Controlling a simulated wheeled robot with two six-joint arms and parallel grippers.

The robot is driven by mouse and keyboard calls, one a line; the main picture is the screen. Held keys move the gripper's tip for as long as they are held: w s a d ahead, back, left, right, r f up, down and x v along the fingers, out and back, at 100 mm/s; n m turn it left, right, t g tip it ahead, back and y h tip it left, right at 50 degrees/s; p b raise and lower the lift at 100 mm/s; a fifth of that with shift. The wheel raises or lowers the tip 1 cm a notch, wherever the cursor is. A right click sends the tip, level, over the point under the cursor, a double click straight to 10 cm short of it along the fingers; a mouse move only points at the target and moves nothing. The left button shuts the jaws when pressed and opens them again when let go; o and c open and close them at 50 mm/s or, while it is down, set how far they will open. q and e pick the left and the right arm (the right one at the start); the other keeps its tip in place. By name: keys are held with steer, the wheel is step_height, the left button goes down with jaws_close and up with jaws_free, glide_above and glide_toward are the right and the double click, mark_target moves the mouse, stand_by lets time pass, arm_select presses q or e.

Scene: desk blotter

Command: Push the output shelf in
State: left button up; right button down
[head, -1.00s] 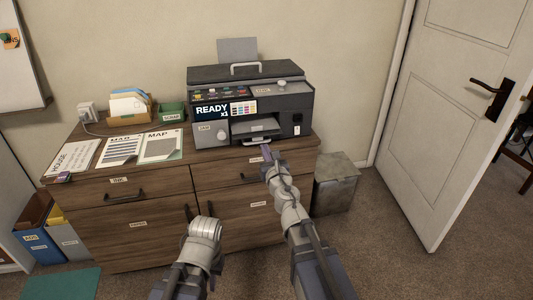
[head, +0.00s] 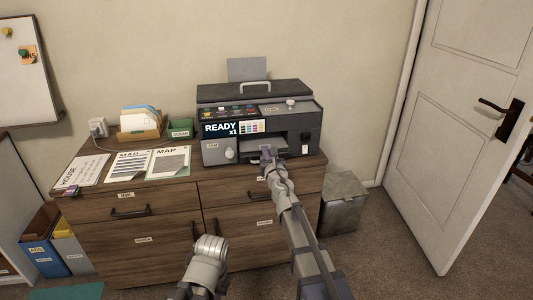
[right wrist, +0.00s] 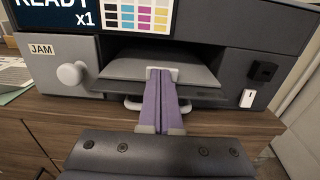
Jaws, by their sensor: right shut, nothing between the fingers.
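The dark grey printer (head: 308,122) stands on a wooden cabinet. Its output shelf (right wrist: 125,69) is a grey slab in the front slot, with a pale handle (right wrist: 132,103) at its front edge. How far the shelf sticks out is hard to tell.
A JAM panel with a round knob (right wrist: 72,74) is left of the slot; a white switch (right wrist: 247,98) is right. Papers (head: 170,163), a file holder (head: 139,132) and a green box (head: 181,129) stand left of the printer. A grey bin (head: 343,203) is beside the cabinet.

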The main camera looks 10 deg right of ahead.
steer(key=w, duration=0.5)
steer(key=shift+a, duration=0.1)
